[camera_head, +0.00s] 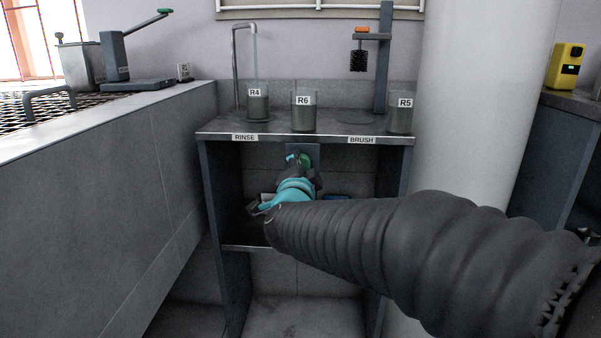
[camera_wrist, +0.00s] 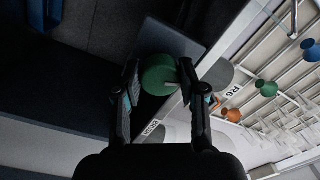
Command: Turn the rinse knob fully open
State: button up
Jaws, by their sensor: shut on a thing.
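The green rinse knob (camera_head: 305,160) sits on a grey plate under the RINSE and BRUSH shelf. It also shows in the wrist view (camera_wrist: 158,74), between my finger pads, with a pale mark on its right side. My gripper (camera_head: 300,167) is shut on the knob; the wrist view shows one finger on each side of it (camera_wrist: 160,84). My arm hides part of the knob and its plate in the head view. A thin pale stream runs from the bent rinse spout (camera_head: 236,65) into beaker R4 (camera_head: 257,105).
Beakers R6 (camera_head: 303,115) and R5 (camera_head: 400,118) stand on the shelf (camera_head: 300,137) above my gripper. A brush stand (camera_head: 382,70) is at its back right. A white column (camera_head: 480,100) stands to the right, and a grey counter (camera_head: 120,135) to the left.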

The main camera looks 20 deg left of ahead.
jog(key=shift+m, duration=2.1)
jog(key=o, duration=1.1)
jog(key=shift+o, duration=0.2)
jog(key=v, duration=1.2)
jog(key=shift+a+f, duration=0.1)
